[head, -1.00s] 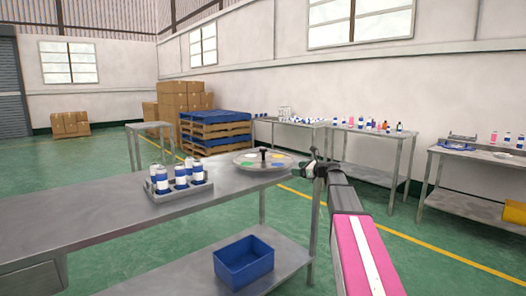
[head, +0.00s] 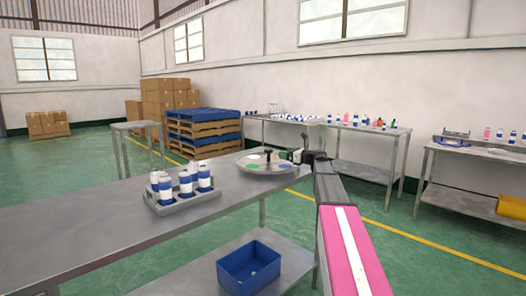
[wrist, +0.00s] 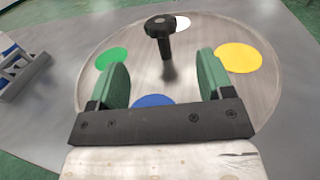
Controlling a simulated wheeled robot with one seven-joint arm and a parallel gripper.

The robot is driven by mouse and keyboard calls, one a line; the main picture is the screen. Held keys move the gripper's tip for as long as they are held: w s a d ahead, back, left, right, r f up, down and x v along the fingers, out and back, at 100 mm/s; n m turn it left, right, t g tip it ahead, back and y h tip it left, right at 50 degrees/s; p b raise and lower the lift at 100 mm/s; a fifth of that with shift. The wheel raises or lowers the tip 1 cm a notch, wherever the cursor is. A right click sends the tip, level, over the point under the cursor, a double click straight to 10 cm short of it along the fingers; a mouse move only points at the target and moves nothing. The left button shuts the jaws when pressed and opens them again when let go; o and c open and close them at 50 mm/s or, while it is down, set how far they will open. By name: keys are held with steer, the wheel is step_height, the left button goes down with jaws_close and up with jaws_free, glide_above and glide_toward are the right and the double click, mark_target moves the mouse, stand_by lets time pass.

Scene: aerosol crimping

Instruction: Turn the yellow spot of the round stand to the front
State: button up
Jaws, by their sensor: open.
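The round stand (head: 266,171) is a grey disc near the far right end of the metal table. A black knob on a post (wrist: 160,25) rises from its middle. In the wrist view it carries a yellow spot (wrist: 238,57) at right, a green spot (wrist: 111,58) at left, a white spot (wrist: 182,23) at the far side and a blue spot (wrist: 152,100) on the near side, partly hidden by my gripper. My gripper (wrist: 162,62) is open and empty, its green fingers above the disc with the knob post beyond them. In the head view it (head: 297,156) overlaps the stand's right edge.
A grey rack (head: 185,204) with several blue-and-white bottles stands on the table (head: 90,230), left of the stand. A blue bin (head: 248,268) sits on the lower shelf. Other tables with bottles line the back wall. The table's left part is clear.

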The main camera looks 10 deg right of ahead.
mark_target(272, 151)
steer(key=x, duration=1.1)
steer(key=shift+s, duration=0.1)
steer(key=c, duration=1.3)
